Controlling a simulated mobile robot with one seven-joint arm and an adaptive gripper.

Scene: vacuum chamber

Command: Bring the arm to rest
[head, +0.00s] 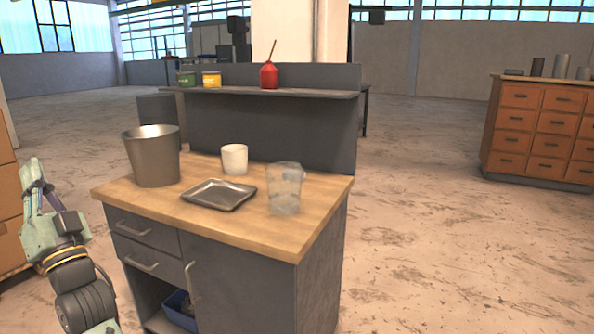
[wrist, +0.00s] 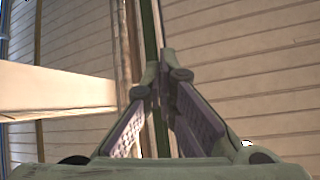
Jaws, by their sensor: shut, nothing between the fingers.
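My arm with my gripper (head: 34,172) shows at the left of the head view, left of the workbench and apart from it. The gripper points upward, with its fingers at the top. In the wrist view my gripper (wrist: 158,75) has its two padded fingers close together at the tips, with nothing held between them. Beyond the fingers the wrist view shows a wall or ceiling of pale strips and a light beam (wrist: 55,90).
The workbench (head: 270,232) bears a metal bucket (head: 155,160), a white cup (head: 234,158), a metal tray (head: 219,195) and a clear jug (head: 285,188). Its shelf holds a red oil can (head: 269,76) and two tins. A drawer cabinet (head: 540,130) stands right. Floor between is clear.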

